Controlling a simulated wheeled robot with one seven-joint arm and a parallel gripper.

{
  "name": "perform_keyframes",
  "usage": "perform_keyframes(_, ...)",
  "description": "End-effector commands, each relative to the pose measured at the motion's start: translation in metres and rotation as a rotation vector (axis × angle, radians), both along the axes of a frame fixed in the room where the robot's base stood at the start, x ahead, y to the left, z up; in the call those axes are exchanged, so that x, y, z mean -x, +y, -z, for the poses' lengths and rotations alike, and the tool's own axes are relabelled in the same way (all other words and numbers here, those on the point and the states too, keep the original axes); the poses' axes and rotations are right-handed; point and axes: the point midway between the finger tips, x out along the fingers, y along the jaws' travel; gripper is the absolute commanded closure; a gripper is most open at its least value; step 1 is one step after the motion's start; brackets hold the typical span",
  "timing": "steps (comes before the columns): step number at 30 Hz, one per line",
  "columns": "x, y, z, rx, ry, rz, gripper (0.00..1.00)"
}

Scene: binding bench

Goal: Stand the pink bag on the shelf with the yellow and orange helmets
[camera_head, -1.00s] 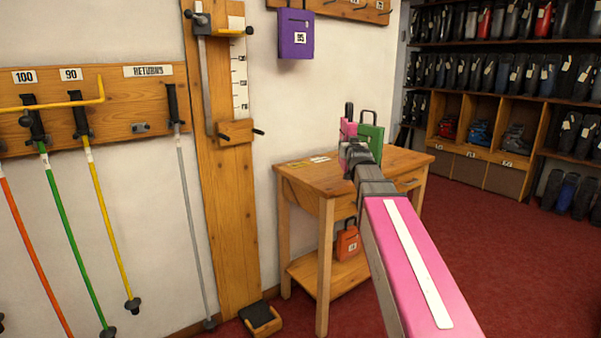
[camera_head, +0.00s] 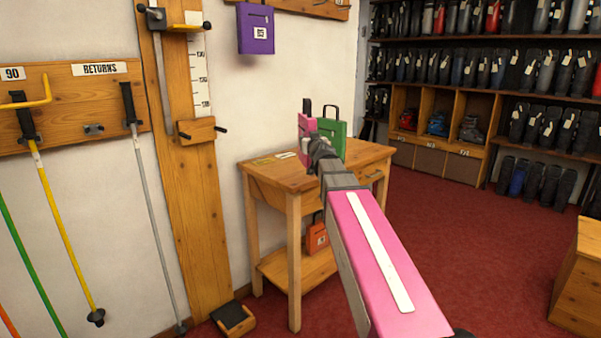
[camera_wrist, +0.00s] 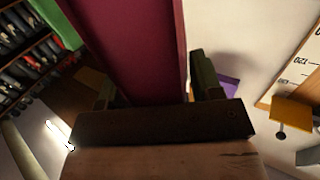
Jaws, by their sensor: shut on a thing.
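My gripper (camera_head: 317,150) is shut on the pink bag (camera_head: 306,126), which is partly hidden behind the gripper in the head view. In the wrist view the bag (camera_wrist: 135,45) stands as a dark pink slab between my two fingers. In the head view the bag appears above the small wooden table, close to the green bag (camera_head: 330,136); I cannot tell whether it touches the table. No yellow or orange helmets and no shelf holding them show in these frames.
The wooden table (camera_head: 276,180) has a lower shelf, with an orange bag (camera_head: 316,237) above it. A purple bag (camera_head: 256,30) hangs on the wall. Boot racks (camera_head: 450,45) stand at the back right. A wooden box (camera_head: 580,285) is at the right edge. Red carpet between is clear.

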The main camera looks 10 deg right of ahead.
Motion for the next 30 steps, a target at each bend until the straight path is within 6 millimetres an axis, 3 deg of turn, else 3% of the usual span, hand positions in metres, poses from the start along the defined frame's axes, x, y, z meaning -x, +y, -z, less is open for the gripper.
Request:
perform_keyframes(11, -0.006, 0.026, -0.007, -0.002, -0.002, -0.164, 0.83)
perform_keyframes(21, -0.003, 0.071, -0.043, 0.000, -0.004, -0.468, 0.83)
perform_keyframes(30, 0.003, 0.084, -0.060, 0.000, -0.002, -0.564, 0.83)
